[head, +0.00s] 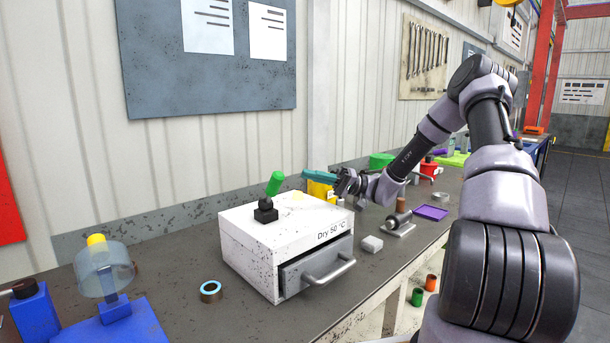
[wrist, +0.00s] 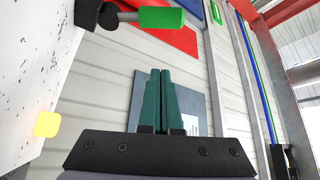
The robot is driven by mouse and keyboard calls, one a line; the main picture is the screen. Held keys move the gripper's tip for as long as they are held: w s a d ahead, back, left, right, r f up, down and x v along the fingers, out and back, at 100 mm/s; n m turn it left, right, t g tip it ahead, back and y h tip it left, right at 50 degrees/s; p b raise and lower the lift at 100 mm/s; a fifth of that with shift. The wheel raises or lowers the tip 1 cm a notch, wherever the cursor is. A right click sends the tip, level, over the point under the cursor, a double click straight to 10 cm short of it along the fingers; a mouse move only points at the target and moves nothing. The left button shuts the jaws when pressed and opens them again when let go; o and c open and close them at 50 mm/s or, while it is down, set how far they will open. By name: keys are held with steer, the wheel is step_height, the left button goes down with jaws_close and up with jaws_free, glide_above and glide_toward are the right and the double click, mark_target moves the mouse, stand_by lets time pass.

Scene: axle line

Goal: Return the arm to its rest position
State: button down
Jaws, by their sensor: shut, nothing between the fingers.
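My gripper (head: 307,174) is shut and empty, with its teal fingers together above the back right part of the white box marked "Dry 50 °C" (head: 245,245). My arm reaches across from the right, bent at the elbow. In the wrist view the gripper (wrist: 160,75) shows its two teal fingers side by side, pointing at the wall. The white box (wrist: 35,75) fills the left edge there. Its drawer (head: 315,270) stands partly out, with a grey bar handle.

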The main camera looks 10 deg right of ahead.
steer(key=s+a+r+m+g+h, duration=0.1)
steer(key=s+r+m+g+h, duration=0.15)
steer(key=s+h, duration=1)
steer(key=s+d+r+m+t+h, duration=0.6)
steer(key=s+d+r+m+t, duration=0.1)
steer(key=s+d+r+t, duration=0.4)
steer(key=shift+s+r+h, duration=0.35)
steer(key=shift+s+r, duration=0.4)
steer(key=shift+s, duration=0.4)
